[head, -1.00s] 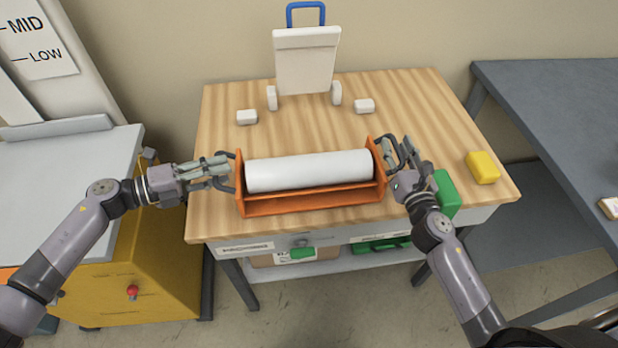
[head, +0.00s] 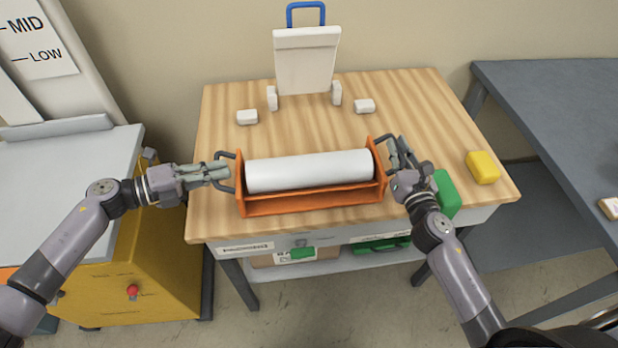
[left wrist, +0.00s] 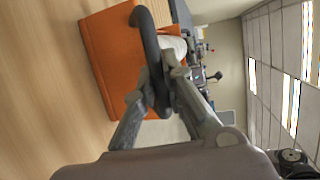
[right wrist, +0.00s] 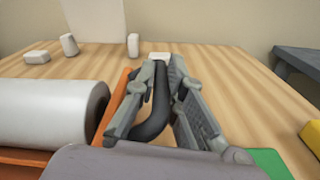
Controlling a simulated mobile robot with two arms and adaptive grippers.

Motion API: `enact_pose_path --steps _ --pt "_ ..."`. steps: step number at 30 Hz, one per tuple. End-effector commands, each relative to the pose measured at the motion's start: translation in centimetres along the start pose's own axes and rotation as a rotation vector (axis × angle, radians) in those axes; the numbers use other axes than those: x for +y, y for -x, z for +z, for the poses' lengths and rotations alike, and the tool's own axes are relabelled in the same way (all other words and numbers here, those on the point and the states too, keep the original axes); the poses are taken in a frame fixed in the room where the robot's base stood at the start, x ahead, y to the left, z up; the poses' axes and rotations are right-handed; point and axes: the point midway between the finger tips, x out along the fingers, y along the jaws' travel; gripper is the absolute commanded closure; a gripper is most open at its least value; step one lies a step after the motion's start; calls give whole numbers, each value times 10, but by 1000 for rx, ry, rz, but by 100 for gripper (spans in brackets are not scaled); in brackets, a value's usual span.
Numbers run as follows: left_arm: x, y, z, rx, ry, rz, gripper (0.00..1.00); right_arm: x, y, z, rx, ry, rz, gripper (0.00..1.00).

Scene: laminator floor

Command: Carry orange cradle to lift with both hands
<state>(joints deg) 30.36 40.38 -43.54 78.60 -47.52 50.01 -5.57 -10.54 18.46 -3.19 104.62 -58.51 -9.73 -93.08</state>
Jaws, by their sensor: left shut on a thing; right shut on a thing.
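The orange cradle (head: 312,204) rests on the wooden table and holds a white roll (head: 309,171). Dark handles stick out from both of its ends. My left gripper (head: 222,172) is shut on the left handle (left wrist: 150,50); the left wrist view shows the fingers closed around it against the orange end plate (left wrist: 110,55). My right gripper (head: 396,160) is shut on the right handle (right wrist: 158,105), which lies between its fingers in the right wrist view. The lift appears to be the yellow unit (head: 165,275) with a grey top (head: 60,185), left of the table.
A white stand with a blue handle (head: 306,60) and small white blocks (head: 247,117) are at the back of the table (head: 420,110). A yellow block (head: 482,167) and a green block (head: 446,195) lie at right. A grey table (head: 560,100) stands further right.

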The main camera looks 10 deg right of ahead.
Motion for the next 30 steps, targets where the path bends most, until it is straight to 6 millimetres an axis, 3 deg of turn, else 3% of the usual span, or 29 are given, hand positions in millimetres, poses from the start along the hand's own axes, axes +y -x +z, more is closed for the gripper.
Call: enact_pose_path --steps 17,30 --pt "-3 2 2 -3 1 0 100 -1 0 4 -2 7 0 100" --pt "-38 9 4 -4 0 -1 100 6 0 38 -4 7 0 100"
